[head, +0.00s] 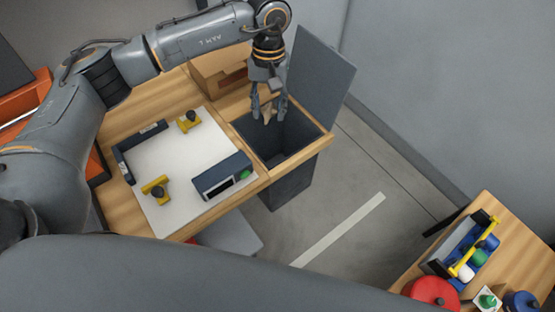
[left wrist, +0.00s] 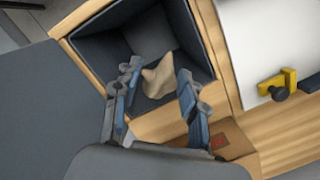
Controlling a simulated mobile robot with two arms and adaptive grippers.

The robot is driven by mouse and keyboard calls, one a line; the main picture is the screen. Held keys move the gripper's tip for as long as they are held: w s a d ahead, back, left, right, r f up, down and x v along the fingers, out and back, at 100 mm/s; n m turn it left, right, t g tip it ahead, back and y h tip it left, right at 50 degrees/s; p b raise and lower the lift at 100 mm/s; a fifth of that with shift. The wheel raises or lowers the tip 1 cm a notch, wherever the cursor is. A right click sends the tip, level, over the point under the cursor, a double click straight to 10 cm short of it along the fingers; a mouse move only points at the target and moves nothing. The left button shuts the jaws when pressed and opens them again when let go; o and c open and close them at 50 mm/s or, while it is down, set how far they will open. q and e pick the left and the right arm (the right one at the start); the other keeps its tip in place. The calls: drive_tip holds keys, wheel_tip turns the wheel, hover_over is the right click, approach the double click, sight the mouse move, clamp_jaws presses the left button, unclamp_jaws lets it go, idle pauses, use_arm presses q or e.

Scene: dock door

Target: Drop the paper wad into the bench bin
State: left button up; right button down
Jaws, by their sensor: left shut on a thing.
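The paper wad (head: 266,115) is a small crumpled tan piece between the fingertips of my left gripper (head: 268,112). It also shows in the left wrist view (left wrist: 160,77), with a finger on either side of it. My left gripper is shut on it and points down over the opening of the bench bin. The bench bin (head: 291,186) is a dark grey box set into the wooden bench, with its lid (head: 321,80) standing open at the back right. The wad's exact height above the bin rim is hard to tell. My right gripper is out of view.
A white board (head: 176,171) with yellow clamps and a dark blue device (head: 222,176) lies on the bench left of the bin. A cardboard box (head: 213,73) stands behind. A second table (head: 519,255) at the lower right holds a tool caddy and a red round item.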

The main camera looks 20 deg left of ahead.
use_arm(q)
drive_tip(key=o, duration=0.8)
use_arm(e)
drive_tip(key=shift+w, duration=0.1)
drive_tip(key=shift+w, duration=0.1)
use_arm(q)
drive_tip(key=shift+r, duration=0.15)
drive_tip(key=r, duration=0.4)
drive_tip(key=w+r, duration=0.1)
drive_tip(key=r, duration=0.6)
drive_tip(key=shift+w+a+r, duration=0.1)
drive_tip(key=shift+w+r, duration=0.2)
drive_tip(key=shift+w, duration=0.1)
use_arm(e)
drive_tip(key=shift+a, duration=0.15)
